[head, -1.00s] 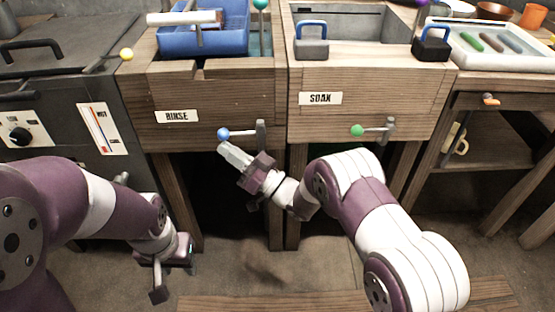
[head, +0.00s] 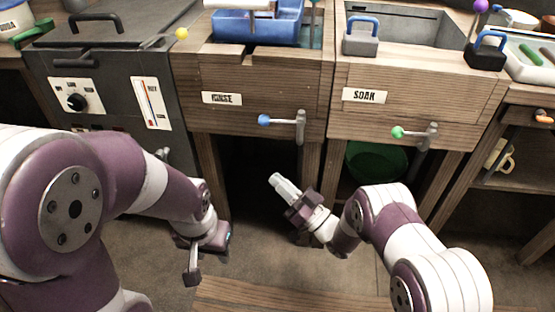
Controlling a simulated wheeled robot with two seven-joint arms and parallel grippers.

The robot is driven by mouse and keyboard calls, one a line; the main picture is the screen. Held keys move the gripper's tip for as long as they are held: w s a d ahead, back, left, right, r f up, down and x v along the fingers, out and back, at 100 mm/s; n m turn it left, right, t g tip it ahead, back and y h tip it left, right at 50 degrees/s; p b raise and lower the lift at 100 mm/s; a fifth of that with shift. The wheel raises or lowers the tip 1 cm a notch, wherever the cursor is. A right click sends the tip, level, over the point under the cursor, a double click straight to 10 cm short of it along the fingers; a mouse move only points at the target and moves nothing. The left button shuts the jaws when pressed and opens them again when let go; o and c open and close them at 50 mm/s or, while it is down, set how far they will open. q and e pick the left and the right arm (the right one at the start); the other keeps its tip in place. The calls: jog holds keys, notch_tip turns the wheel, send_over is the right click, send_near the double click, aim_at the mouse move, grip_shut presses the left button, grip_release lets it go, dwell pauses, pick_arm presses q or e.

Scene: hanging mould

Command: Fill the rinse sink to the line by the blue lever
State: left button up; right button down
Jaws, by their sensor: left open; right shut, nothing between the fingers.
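The rinse sink (head: 240,78) is a wooden basin with a RINSE label on its front. The blue lever (head: 264,120) is a blue knob on a grey handle at the sink's lower front right. A blue tray (head: 258,28) sits over the sink and hides most of its inside; the water level and the line cannot be made out. My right gripper (head: 278,182) is shut and empty, below the lever and apart from it. My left gripper (head: 208,262) is open, low at the left, in front of the dark cabinet.
The soak sink (head: 415,88) with a green lever (head: 398,132) adjoins on the right. A green tub (head: 376,162) stands beneath it. A wooden edge (head: 300,296) runs along the bottom. Floor between is clear.

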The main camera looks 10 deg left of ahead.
jog(key=shift+s+d+f, duration=0.2)
jog(key=shift+s+f, duration=0.1)
jog(key=shift+f, duration=0.2)
jog(key=shift+s+d+f, duration=0.2)
jog(key=shift+s+f, duration=0.05)
jog(key=shift+f, duration=0.25)
